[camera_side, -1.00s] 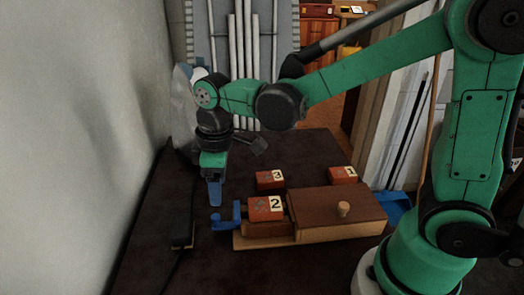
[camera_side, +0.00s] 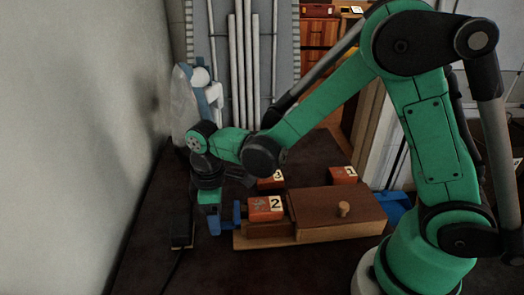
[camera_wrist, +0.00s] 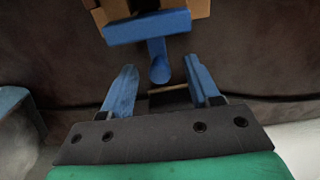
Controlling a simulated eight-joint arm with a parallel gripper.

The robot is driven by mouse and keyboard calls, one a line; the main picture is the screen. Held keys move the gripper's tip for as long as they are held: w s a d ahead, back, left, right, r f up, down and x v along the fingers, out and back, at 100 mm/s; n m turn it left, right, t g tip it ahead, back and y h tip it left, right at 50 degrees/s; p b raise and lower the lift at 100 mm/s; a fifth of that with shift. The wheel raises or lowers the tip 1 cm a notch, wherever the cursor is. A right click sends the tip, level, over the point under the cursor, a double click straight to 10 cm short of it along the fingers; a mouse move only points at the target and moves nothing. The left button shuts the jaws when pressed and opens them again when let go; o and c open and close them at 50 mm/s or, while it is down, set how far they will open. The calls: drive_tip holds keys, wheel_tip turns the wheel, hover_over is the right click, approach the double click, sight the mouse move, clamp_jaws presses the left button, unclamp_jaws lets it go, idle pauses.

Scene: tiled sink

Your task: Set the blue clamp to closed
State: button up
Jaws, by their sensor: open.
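The blue clamp (camera_side: 238,212) is at the left end of a wooden vise-like block in the side view. In the wrist view it shows as a wide blue bar (camera_wrist: 147,27) with a narrower handle (camera_wrist: 159,62) pointing toward me. My gripper (camera_side: 214,224) is low beside the clamp, on its left in the side view. In the wrist view my gripper (camera_wrist: 160,72) is open, with one blue finger on each side of the handle end and gaps between. In the side view the handle is mostly hidden by my fingers.
Red numbered cubes include cube 2 (camera_side: 265,208) beside the clamp, cube 1 (camera_side: 343,175) and a partly hidden cube 3 (camera_side: 271,180). A black object (camera_side: 182,228) lies left of my gripper, near the wall.

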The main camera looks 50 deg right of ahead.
clamp_jaws()
idle(1.3)
